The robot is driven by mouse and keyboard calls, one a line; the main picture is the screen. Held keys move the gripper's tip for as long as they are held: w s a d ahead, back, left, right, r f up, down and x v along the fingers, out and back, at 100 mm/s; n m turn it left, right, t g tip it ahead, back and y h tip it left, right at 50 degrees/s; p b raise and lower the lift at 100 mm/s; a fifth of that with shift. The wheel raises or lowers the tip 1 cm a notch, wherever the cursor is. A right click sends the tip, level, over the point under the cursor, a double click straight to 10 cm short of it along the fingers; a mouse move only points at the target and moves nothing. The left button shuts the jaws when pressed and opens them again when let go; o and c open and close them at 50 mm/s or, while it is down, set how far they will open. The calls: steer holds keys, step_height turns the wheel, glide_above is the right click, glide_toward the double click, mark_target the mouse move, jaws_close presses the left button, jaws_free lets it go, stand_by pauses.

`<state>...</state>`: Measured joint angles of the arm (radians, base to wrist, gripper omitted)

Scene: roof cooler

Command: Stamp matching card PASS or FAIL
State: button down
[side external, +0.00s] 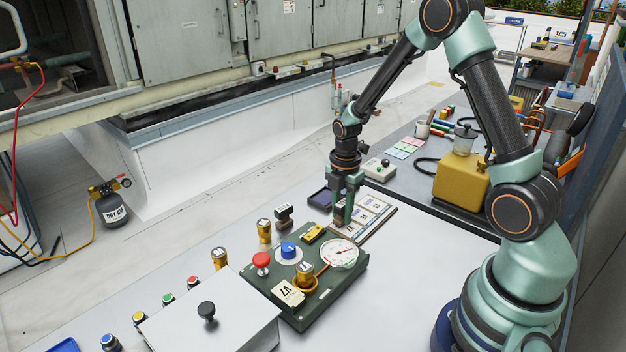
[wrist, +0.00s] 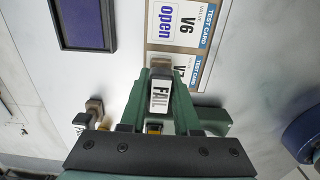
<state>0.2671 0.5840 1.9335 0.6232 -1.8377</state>
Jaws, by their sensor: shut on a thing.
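My gripper (side external: 346,212) is shut on the FAIL stamp, a dark block with a white FAIL label (wrist: 160,97) in the wrist view. The stamp covers part of the V7 test card (wrist: 183,68); I cannot tell whether it touches it. The V6 card (wrist: 180,25) beside it reads "open". The cards lie in a row on a brown-edged board (side external: 376,212). The other stamp (side external: 284,213) stands left of the gripper; its label is partly hidden in the wrist view (wrist: 92,112). The dark ink pad (side external: 320,197) lies behind it, also in the wrist view (wrist: 82,22).
A green test box (side external: 325,292) with a gauge (side external: 339,253), blue knob, red button, brass valve (side external: 305,271) and V7 tag (side external: 287,292) stands in front. Brass valves (side external: 264,231) stand to its left. A grey switch box (side external: 379,170) is behind. Right of the board is clear.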

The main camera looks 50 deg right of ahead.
steer(key=shift+f, duration=0.5)
stand_by(1.4)
steer(key=shift+r, duration=3.55)
steer(key=shift+w+r, duration=0.1)
steer(key=shift+w+r, duration=0.2)
steer(key=shift+w, duration=0.15)
steer(key=w+r, duration=0.6)
step_height(320, 180, up, 6)
glide_above(303, 213)
step_height(303, 213, down, 20)
steer(key=shift+f, duration=0.1)
